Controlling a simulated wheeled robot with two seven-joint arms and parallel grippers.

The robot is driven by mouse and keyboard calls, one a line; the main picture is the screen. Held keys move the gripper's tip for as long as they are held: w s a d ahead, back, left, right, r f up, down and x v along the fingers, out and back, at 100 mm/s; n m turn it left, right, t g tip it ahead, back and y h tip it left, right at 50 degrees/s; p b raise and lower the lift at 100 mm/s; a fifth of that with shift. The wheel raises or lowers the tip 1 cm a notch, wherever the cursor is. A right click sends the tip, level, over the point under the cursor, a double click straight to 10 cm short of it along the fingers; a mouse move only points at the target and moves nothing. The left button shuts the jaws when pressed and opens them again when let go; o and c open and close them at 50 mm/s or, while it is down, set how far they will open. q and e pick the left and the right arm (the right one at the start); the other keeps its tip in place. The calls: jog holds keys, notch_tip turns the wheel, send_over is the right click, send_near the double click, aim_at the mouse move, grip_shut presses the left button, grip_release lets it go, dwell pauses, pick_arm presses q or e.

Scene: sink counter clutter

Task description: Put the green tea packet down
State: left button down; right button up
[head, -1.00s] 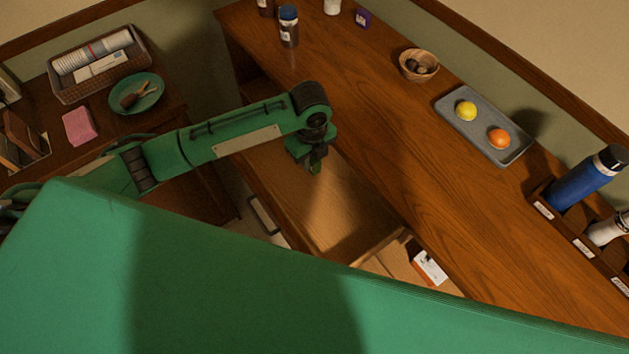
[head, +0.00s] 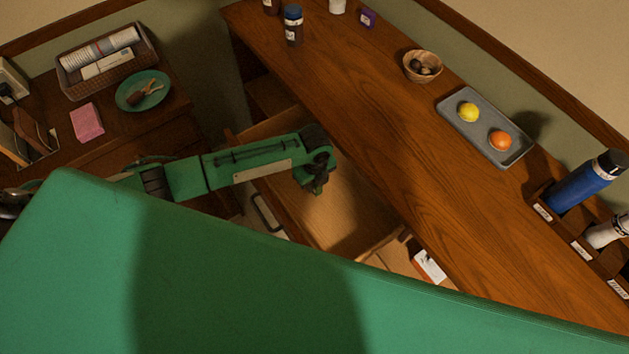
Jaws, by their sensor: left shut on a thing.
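My left gripper (head: 316,189) points down over the open drawer (head: 350,225) below the wooden counter. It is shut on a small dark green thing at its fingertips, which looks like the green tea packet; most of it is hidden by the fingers. I cannot tell whether the packet touches the drawer bottom. The part of the drawer around the gripper looks bare. My right gripper is not in view.
The wooden counter (head: 400,150) carries a grey tray (head: 465,131) with a lemon and an orange, a bowl (head: 423,66), and bottles. A second drawer holds a white and orange box (head: 430,267). A side table at left has a green plate (head: 143,91) and a basket (head: 107,65).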

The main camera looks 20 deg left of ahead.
pick_arm(q)
jog(key=shift+f, duration=0.15)
jog(key=c, duration=1.3)
grip_release()
jog(key=shift+o, duration=0.2)
notch_tip(320, 180, up, 12)
jog(key=b, duration=0.1)
jog(key=shift+r, duration=0.2)
